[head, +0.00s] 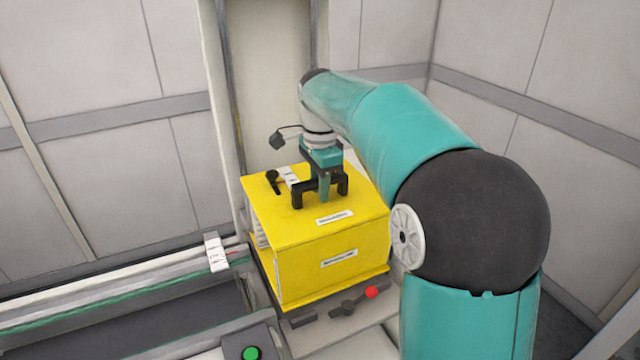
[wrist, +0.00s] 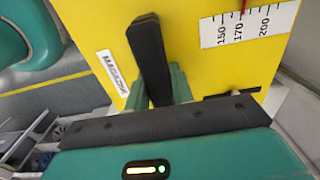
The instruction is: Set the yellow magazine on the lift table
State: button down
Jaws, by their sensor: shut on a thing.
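The yellow magazine (head: 318,262) is a box with white labels and a black bar handle (head: 300,190) on top. My gripper (head: 324,192) points down from above and is shut on that handle. In the wrist view the yellow top (wrist: 205,75) fills much of the picture, with the handle (wrist: 148,50) between the teal fingers. The magazine looks upright, over a grey platform (head: 365,335) that seems to be the lift table. I cannot tell whether its underside touches the platform, which it largely hides.
A lever with a red knob (head: 372,292) sits at the magazine's front foot. A rail with a white scale plate (head: 216,253) runs to the left. A green button (head: 251,353) is at the bottom. A pale upright column (head: 268,80) and panelled walls stand close behind.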

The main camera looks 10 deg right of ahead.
jog(key=shift+f, duration=1.5)
dwell(0.8)
jog(key=c, duration=1.1)
grip_release()
jog(key=shift+f, duration=0.1)
